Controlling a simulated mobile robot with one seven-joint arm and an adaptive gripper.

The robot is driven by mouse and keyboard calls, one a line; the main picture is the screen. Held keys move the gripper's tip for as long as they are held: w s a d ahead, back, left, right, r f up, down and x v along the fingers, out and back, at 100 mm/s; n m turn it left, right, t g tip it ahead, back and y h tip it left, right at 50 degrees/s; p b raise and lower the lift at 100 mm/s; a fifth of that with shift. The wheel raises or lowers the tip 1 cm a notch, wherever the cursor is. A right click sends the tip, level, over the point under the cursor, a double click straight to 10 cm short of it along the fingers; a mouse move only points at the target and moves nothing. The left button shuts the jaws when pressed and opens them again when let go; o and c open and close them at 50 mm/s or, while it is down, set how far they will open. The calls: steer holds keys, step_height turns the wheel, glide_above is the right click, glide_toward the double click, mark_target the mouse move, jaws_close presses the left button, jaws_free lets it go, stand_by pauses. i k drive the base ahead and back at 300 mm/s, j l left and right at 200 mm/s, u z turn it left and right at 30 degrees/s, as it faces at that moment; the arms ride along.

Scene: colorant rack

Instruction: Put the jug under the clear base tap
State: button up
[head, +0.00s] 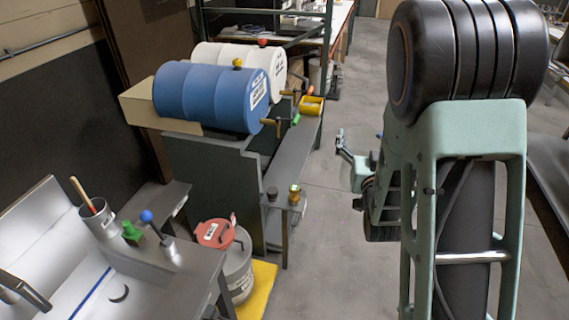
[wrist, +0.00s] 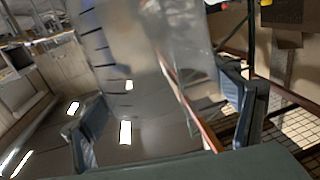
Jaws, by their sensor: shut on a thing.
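A clear jug with dark measuring marks (wrist: 115,50) fills the middle of the wrist view. My gripper (wrist: 165,108) is shut on it, one finger on each side. In the head view part of my gripper (head: 343,146) shows in the aisle right of the rack; my arm hides the rest and I cannot make out the jug there. A blue drum (head: 205,95) and a white drum (head: 268,62) lie on the rack. A tap (head: 270,122) is on the blue drum's front end. Drum labels are too small to read, so I cannot tell which is the clear base.
A grey ledge (head: 292,165) runs below the drum fronts, with small fittings at its near end. A lidded pail (head: 238,268) stands on a yellow mat (head: 262,285). A metal sink bench (head: 150,270) is at the lower left. The floor aisle (head: 330,240) is clear.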

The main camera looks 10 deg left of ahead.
mark_target(282, 172)
steer(key=i+z, duration=0.1)
steer(key=i, duration=0.8)
steer(key=i+j, duration=0.2)
steer(key=i, duration=0.7)
steer(key=l+z, duration=0.05)
